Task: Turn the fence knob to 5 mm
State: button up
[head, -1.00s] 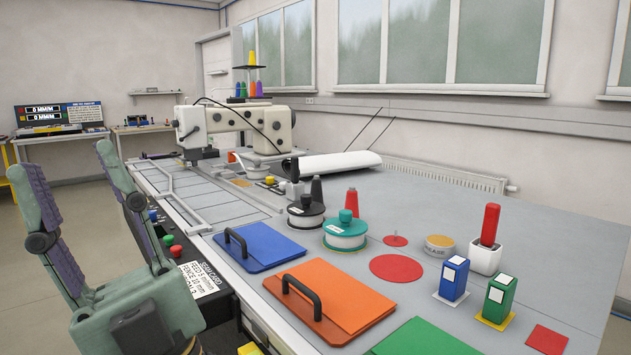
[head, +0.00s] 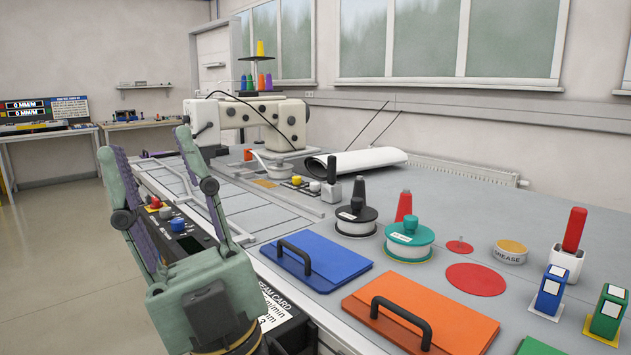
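My gripper (head: 147,140) stands at the left with its two long fingers pointing up and spread apart, with nothing held between them. Behind and between the fingers is a black control box (head: 195,243) on the table's near left edge. It carries a red knob on yellow (head: 155,203) and a blue knob (head: 178,224). I cannot tell which control is the fence knob, and no 5 mm mark is readable. A white seam card (head: 275,308) is partly hidden behind the gripper's base. Metal rails (head: 185,185) run along the table's left side.
A sewing machine (head: 255,120) stands at the back. Blue (head: 318,262) and orange (head: 420,315) folders with black handles lie in front. Spools, including a teal one (head: 409,240), and a grease tin (head: 510,252) sit to the right. A far display (head: 40,110) reads 0 MM/M.

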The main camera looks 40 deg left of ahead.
aim_at(314, 187)
jog(key=k+j, duration=0.1)
jog(key=j, duration=0.4)
jog(key=j+z, duration=0.1)
jog(key=j, duration=0.4)
jog(key=k+j, duration=0.15)
jog(key=j, duration=0.3)
jog(key=k+j, duration=0.15)
jog(key=j, duration=0.35)
jog(key=k+j+z, duration=0.1)
jog(key=j, duration=0.4)
jog(key=i+j, duration=0.1)
jog(key=j, duration=0.4)
jog(key=i+j, duration=0.15)
jog(key=j, duration=0.3)
jog(key=i, duration=1.05)
